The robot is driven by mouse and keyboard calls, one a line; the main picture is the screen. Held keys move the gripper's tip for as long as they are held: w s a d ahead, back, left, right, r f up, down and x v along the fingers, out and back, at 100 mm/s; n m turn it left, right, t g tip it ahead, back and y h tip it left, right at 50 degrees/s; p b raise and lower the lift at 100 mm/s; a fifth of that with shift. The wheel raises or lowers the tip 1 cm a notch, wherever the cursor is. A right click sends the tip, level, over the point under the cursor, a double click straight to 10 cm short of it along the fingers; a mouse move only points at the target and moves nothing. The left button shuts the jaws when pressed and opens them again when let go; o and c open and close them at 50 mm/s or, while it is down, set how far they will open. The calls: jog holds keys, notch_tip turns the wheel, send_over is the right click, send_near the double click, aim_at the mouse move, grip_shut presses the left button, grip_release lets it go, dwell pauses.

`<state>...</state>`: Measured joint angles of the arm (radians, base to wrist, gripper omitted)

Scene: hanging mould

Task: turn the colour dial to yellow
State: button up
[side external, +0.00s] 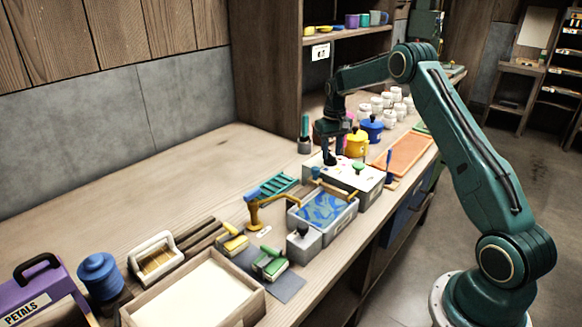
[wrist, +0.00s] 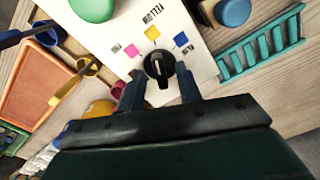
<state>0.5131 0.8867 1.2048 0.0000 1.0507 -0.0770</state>
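The colour dial (wrist: 158,68) is a black round knob with a pale pointer line, on the white top of a box (side external: 349,183). Around it in the wrist view lie a pink patch (wrist: 131,50), a yellow patch (wrist: 152,33) and a blue patch (wrist: 180,39), with small printed labels. I cannot tell for certain which patch the pointer faces. My gripper (wrist: 159,78) points down over the box, its two fingers apart on either side of the dial, with gaps visible. In the side view my gripper (side external: 331,161) hides the dial.
A green dome (wrist: 93,8) is on the white box. A teal rack (wrist: 262,45) lies beside it. A yellow pot (side external: 356,144), a blue pot (side external: 372,128) and an orange tray (side external: 405,155) stand close behind. A basin of blue liquid (side external: 325,210) is in front.

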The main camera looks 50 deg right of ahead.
aim_at(331, 156)
notch_tip(331, 156, up, 13)
jog(key=shift+r, duration=0.15)
dwell(0.4)
jog(key=s+a+r+n+t, duration=0.1)
jog(key=s+a+r, duration=0.6)
jog(key=a, duration=0.3)
jog(key=s+a+r+n+t, duration=0.2)
jog(key=s+a+r, duration=0.4)
jog(key=a, duration=0.3)
jog(key=s+a+f+t, duration=0.1)
jog(key=s+a+f, duration=0.1)
jog(key=s, duration=0.4)
jog(key=s+a+f+n, duration=0.1)
jog(key=s+a, duration=0.3)
jog(key=s, duration=0.3)
jog(key=s+a+f+n+t, duration=0.1)
jog(key=s+a+f, duration=0.1)
jog(key=s+a, duration=0.2)
jog(key=s, duration=0.3)
jog(key=shift+s+f+t, duration=0.25)
jog(key=shift+f+t, duration=0.05)
jog(key=shift+f, duration=0.05)
